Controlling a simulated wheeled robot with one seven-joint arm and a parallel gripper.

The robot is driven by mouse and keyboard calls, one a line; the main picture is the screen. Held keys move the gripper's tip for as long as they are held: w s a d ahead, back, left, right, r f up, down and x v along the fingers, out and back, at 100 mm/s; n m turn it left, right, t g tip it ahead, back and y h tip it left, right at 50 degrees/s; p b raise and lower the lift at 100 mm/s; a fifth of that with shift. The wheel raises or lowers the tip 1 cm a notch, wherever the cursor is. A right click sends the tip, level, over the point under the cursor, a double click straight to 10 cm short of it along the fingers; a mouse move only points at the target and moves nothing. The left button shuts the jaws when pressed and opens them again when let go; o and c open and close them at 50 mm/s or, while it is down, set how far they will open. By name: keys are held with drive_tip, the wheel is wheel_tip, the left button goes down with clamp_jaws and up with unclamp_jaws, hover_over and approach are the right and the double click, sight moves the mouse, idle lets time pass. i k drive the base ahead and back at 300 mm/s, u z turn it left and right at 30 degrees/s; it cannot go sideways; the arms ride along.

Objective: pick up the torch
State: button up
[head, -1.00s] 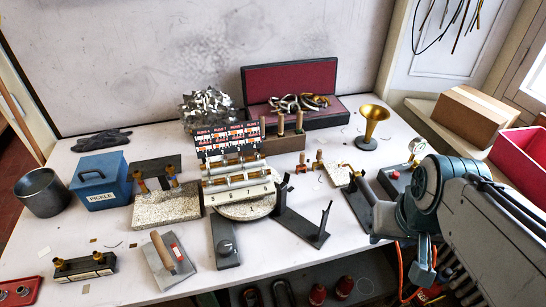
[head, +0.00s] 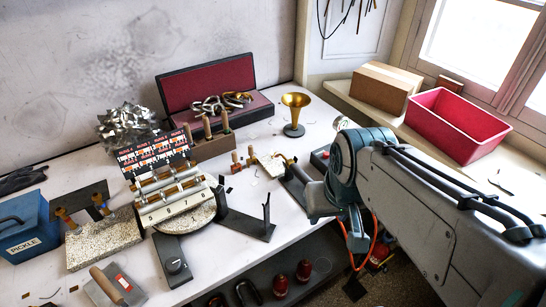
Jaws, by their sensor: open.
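My arm reaches in from the lower right and bends over the table's right side.
A red bin (head: 458,118) and cardboard box (head: 385,87) stand on the right ledge.

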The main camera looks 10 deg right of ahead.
sight(295, 168)
drive_tip(key=u, duration=3.3)
drive_tip(key=k, duration=1)
drive_tip(key=z, duration=1.85)
drive_tip(key=i, duration=0.5)
drive_tip(key=z, duration=0.05)
